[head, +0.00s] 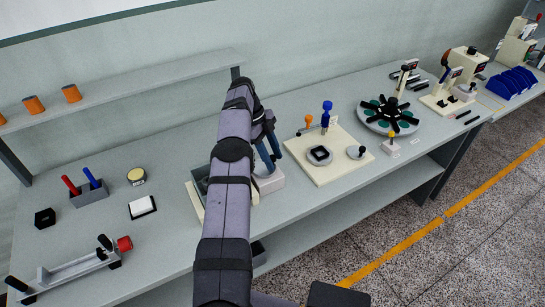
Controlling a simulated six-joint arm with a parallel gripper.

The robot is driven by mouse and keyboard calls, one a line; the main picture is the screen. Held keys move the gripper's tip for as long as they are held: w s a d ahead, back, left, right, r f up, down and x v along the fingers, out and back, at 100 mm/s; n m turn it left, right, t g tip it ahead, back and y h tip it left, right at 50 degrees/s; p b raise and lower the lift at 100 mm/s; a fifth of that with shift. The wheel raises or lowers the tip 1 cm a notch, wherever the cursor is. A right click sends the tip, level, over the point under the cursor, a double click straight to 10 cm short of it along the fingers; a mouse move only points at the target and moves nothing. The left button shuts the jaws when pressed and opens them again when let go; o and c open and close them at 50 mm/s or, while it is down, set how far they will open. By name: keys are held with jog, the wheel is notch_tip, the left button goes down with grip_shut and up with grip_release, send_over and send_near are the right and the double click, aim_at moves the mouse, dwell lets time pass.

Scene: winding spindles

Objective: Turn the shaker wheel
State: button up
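My gripper (273,166) is at the middle of the bench, pointing down, with two blue-grey fingers that show a gap between them. It hangs just above or beside a pale block (270,183), and I cannot tell whether it touches it. A grey open-topped box on a cream base (196,198) stands left of the block, partly hidden by my arm. This may be the shaker; no wheel on it can be made out, as my arm covers the space between box and block.
Right of my gripper is a cream board (318,172) with orange and blue knobs, then a round turntable (388,115) with green pads. At left are a holder (90,194) with red and blue handles and a grey rail fixture (70,270). A shelf (130,90) runs behind.

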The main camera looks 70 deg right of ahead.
aim_at(272, 156)
notch_tip(272, 156, up, 8)
jog(key=p, duration=0.2)
jog(key=shift+p, duration=0.4)
jog(key=shift+r+p, duration=0.95)
jog(key=shift+p, duration=0.05)
jog(key=shift+w, duration=0.1)
